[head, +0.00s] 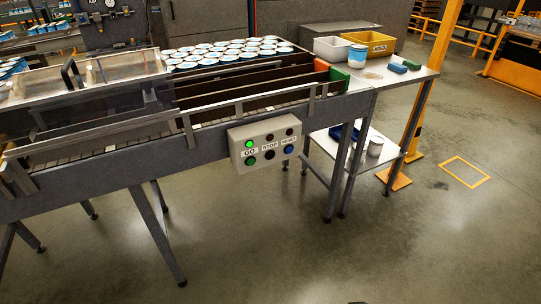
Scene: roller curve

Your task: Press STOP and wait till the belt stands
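A light grey control box (264,143) is fixed to the front side of the conveyor frame. It has labels GO, STOP and a third that is hard to read. The lamp (250,144) above GO glows green; the other two lamps are dark. The STOP button (270,155) looks dark, below its label at the middle of the box. A blue button (289,149) is to its right. The conveyor (90,178) runs behind a metal rail; a single frame does not show whether its belt moves. Neither gripper is in view.
Several white-and-blue-lidded tubs (225,52) crowd the conveyor's far side. A white side table (408,88) at right holds a yellow bin (369,42), a grey bin (331,48) and a tub (357,56). A yellow post (433,60) stands beyond it. The floor in front is clear.

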